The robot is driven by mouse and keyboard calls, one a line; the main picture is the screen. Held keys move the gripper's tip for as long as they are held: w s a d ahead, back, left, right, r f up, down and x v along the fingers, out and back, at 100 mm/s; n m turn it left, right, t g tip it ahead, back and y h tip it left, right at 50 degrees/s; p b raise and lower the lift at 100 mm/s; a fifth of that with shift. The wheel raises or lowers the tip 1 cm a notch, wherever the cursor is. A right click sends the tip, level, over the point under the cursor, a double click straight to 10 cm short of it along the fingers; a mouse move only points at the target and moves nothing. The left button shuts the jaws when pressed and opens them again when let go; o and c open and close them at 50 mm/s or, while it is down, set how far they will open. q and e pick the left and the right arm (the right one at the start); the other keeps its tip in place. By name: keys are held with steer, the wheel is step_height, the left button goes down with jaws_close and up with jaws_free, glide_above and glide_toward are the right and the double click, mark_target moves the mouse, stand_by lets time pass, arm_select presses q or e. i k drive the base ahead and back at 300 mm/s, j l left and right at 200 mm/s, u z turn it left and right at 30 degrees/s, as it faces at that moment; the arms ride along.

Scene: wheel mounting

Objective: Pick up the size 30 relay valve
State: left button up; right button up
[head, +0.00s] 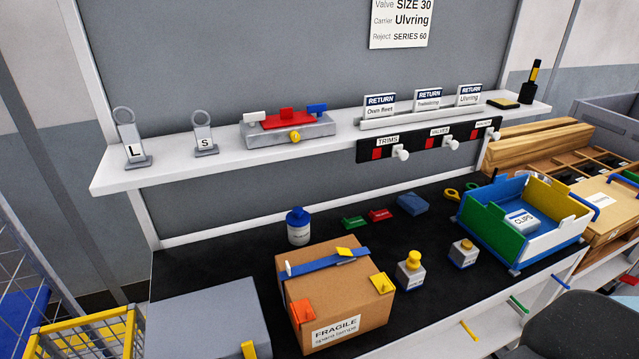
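Two small grey blocks with yellow knobs, which look like valves, stand upright on the black bench top. The nearer valve (410,274) is just right of the cardboard box and has a tall yellow knob. The other valve (463,255) is farther right, with a lower yellow knob. Both carry white labels too small to read, so I cannot tell which is size 30. A sign (401,20) on the back panel reads Valve SIZE 30, Carrier Ulvring, Reject SERIES 60. Neither of my grippers is in view.
A cardboard box (362,308) marked FRAGILE stands left of the valves. A blue, green, yellow and white bin (485,218) stands right. A white shelf (180,155) with return signs overhangs the back. Bare black bench lies around the valves. A grey box (200,318) is front left.

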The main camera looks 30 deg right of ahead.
mark_target(463, 254)
steer(key=z, duration=1.85)
